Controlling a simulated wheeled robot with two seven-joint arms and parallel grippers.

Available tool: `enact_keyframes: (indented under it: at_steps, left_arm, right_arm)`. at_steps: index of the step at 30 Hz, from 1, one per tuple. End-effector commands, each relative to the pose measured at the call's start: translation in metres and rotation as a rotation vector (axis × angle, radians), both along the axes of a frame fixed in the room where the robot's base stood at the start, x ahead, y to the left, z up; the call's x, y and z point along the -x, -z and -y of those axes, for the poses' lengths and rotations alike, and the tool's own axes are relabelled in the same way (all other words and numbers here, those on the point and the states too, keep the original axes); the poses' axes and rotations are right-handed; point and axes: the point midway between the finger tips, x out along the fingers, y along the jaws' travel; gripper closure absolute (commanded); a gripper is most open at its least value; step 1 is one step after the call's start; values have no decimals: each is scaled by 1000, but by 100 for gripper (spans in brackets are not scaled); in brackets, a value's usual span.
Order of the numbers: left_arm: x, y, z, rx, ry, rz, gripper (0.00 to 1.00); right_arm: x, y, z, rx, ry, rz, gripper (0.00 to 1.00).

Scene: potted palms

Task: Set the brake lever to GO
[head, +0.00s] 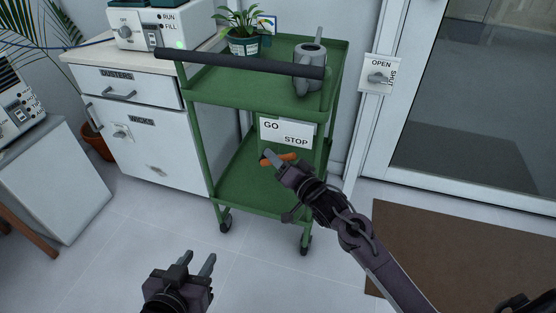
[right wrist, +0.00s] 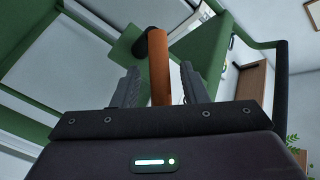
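The orange brake lever (head: 284,157) is on the green cart (head: 233,187), just below a white sign (head: 287,131) reading GO at left and STOP at right. My right gripper (head: 270,156) is at the lever and hides part of it. In the right wrist view the lever (right wrist: 159,68) stands between the two fingers of my right gripper (right wrist: 159,84), with a visible gap on each side. I cannot tell which word the lever is set to. My left gripper (head: 199,264) is open and empty above the floor, at the bottom of the head view.
The cart carries a potted plant (head: 243,43) and a grey watering can (head: 310,68) on top, with a dark handle bar (head: 240,63) in front. A white drawer cabinet (head: 150,135) stands left. A door and brown mat (head: 455,255) are right. The floor in front is clear.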

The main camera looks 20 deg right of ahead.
Motion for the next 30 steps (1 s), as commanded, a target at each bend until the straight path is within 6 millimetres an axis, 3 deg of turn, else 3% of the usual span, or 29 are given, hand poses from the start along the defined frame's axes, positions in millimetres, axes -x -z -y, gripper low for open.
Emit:
enact_keyframes:
  at_steps: [10,19,30]
  left_arm:
    - [-2,-4,0,8,-2,18,64]
    - [-2,-4,1,8,-1,17,64]
    - [-1,-3,0,3,0,5,64]
  right_arm:
    - [-2,0,-1,0,0,0,60]
    - [-2,0,-1,0,0,0,100]
    - [-2,0,-1,3,0,-2,100]
